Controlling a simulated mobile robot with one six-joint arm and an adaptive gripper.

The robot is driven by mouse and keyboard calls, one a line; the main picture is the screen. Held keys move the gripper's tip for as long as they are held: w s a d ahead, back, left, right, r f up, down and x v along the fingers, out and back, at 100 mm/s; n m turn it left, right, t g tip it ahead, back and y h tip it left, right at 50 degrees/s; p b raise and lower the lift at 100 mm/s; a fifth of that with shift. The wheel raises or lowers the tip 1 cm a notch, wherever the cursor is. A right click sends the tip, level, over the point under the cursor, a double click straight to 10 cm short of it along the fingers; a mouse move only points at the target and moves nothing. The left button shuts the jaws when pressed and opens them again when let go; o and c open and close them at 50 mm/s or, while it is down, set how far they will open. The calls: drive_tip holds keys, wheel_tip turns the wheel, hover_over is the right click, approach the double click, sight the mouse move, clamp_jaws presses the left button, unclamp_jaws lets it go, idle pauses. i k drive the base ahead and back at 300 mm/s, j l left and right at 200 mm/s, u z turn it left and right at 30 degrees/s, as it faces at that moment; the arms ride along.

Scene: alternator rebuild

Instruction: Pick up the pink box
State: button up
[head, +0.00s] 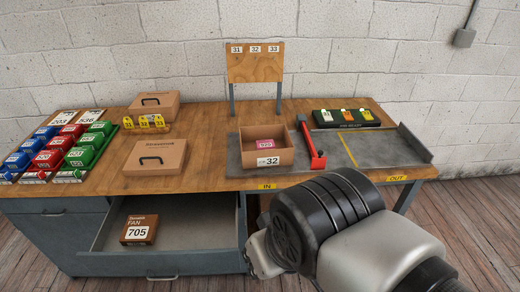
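A small pink box (265,143) with a white printed label lies inside an open brown bin (284,157) marked 32. The bin stands on the grey mat area of the wooden workbench, and its front wall stands in front of the pink box's lower side. My arm fills the lower right of the head view, in front of the bench. My gripper's fingers do not show, so its opening and contents are hidden.
A red-and-black tool (311,147) stands right of the bin. Lidded brown boxes (155,157) sit to the left, beside racks of blue, red and green boxes (60,143). An open drawer (184,220) holds a brown FAN 705 box (139,230). The right mat (378,150) has free room.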

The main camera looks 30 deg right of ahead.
sight(264, 145)
drive_tip(key=i+l+u, duration=0.35)
drive_tip(key=i+l, duration=0.15)
drive_tip(key=l, duration=0.15)
drive_tip(key=i+l+u, duration=0.35)
drive_tip(key=l, duration=0.4)
drive_tip(key=i+l+u, duration=0.2)
drive_tip(key=l, duration=0.2)
